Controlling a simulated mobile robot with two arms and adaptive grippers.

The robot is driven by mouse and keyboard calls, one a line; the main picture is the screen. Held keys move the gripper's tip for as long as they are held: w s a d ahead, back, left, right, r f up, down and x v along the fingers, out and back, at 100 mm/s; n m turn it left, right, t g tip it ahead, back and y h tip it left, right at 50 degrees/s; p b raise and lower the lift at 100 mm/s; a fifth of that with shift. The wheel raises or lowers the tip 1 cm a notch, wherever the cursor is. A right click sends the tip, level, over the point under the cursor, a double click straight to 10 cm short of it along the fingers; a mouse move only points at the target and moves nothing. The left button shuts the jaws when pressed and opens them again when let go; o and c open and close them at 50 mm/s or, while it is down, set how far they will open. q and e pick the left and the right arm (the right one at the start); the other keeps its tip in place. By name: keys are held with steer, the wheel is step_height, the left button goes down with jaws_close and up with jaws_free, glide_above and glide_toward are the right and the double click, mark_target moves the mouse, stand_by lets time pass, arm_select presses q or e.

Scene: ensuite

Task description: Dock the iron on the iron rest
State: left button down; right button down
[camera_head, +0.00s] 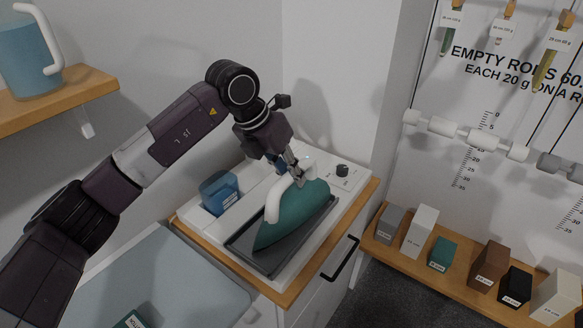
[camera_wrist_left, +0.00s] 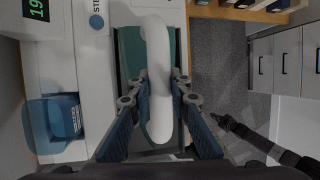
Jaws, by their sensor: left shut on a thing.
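The iron (camera_head: 298,214) has a green body and a white handle, and it sits on or just above the dark grey iron rest (camera_head: 262,257) on the white station. I cannot tell whether its sole touches the rest. My left gripper (camera_head: 298,178) is shut on the iron's white handle, near its back end. In the left wrist view the white handle (camera_wrist_left: 158,75) runs between the two fingers of my left gripper (camera_wrist_left: 160,92), with the green body (camera_wrist_left: 132,50) below it.
An ironing board (camera_head: 170,285) lies at the front left. A low shelf at the right holds several labelled blocks (camera_head: 420,230). A blue jug (camera_head: 30,55) stands on a wall shelf.

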arm_select(q)
steer(key=shift+r, duration=0.1)
steer(key=c, duration=1.8)
jaws_free()
steer(key=b+v, duration=0.2)
steer(key=v, duration=0.5)
steer(key=shift+r, duration=0.2)
steer(key=shift+s+a, duration=0.1)
steer(key=shift+s, duration=0.05)
